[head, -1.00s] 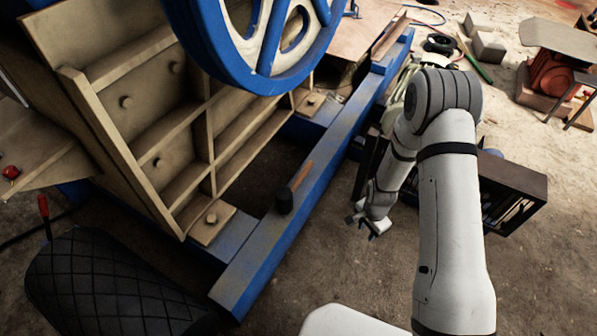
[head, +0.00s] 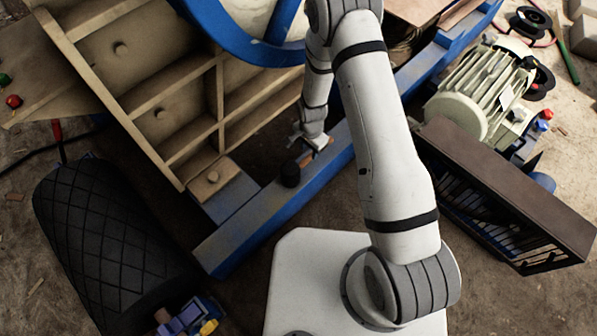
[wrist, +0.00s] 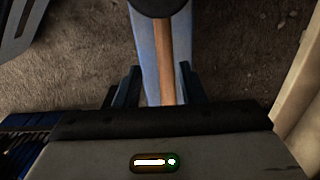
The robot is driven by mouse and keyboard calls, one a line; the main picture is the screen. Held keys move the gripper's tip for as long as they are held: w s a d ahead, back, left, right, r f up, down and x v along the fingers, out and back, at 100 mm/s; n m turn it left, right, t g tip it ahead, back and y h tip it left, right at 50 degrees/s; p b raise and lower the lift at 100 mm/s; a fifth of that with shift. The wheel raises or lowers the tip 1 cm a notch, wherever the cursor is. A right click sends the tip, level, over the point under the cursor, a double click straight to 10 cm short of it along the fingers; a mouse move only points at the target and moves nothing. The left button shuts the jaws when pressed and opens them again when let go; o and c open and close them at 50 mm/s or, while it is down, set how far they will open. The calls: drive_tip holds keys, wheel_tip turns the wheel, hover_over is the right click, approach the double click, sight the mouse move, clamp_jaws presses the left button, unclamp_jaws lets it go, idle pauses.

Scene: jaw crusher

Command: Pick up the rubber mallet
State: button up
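The rubber mallet (head: 290,174) lies on a blue beam (head: 255,216), with its black head toward the camera and its wooden handle pointing back under my gripper (head: 309,146). In the wrist view, the mallet's handle (wrist: 165,55) runs up the middle to the dark head at the top edge, which is cut off. My gripper (wrist: 159,85) is open, with one dark finger on each side of the handle and gaps between. The height of the fingers above the handle is hard to tell. My gripper hides part of the handle in the head view.
The tan ribbed crusher frame (head: 150,90) and blue wheel (head: 245,45) stand left of and behind the beam. A cream motor (head: 480,95) and a brown slotted box (head: 515,190) are at right. A black roller (head: 110,245) lies front left.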

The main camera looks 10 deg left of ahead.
sight(307, 158)
drive_tip(key=shift+o, duration=1.3)
drive_tip(key=shift+s+a+f, duration=0.1)
drive_tip(key=shift+a, duration=0.05)
wheel_tip(307, 158, down, 2)
drive_tip(key=shift+a+f+b, duration=0.1)
drive_tip(key=shift+f+b, duration=0.15)
drive_tip(key=shift+b, duration=0.25)
wheel_tip(307, 158, down, 5)
drive_tip(key=shift+a+f+b, duration=0.1)
drive_tip(key=shift+f+b, duration=0.05)
drive_tip(key=shift+b, duration=1.1)
clamp_jaws()
